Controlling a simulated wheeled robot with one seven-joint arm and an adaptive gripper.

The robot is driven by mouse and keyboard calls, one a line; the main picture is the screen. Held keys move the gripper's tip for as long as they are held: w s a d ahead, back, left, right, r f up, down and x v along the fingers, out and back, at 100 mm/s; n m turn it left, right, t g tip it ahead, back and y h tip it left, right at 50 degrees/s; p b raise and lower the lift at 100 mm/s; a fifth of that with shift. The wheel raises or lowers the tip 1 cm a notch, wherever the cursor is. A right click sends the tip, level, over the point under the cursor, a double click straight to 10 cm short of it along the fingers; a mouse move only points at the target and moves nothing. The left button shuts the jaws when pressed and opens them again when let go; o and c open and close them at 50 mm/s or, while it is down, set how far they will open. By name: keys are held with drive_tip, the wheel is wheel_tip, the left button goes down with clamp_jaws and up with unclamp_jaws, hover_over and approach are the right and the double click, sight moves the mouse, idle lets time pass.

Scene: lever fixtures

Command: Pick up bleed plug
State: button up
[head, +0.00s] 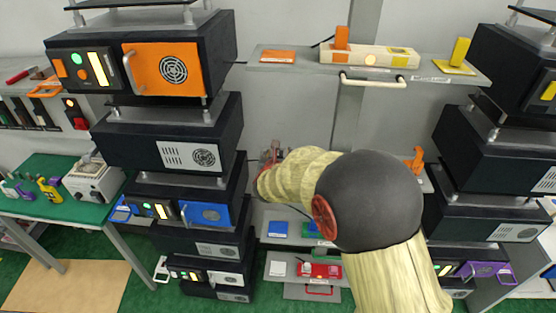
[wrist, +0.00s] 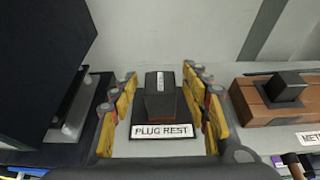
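In the wrist view, a black block-shaped plug (wrist: 161,98) with a small label on its top stands upright on a dark base. The lettering on it is too small to read. A white sign reading PLUG REST (wrist: 163,131) is in front of it. My gripper (wrist: 160,76) is open, with one yellow-and-grey finger on each side of the plug and a gap visible on both sides. In the head view, my gripper (head: 271,156) is at the shelf behind the arm, and the plug is hidden there.
A wooden block with a black top (wrist: 272,97) stands right of the plug. A dark cabinet (wrist: 45,60) and a metal bracket (wrist: 78,105) are close on the left. The wall rises behind. Stacked black units (head: 170,135) flank the shelves.

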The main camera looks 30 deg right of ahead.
drive_tip(key=c, duration=1.1)
clamp_jaws()
drive_tip(key=shift+r, duration=0.2)
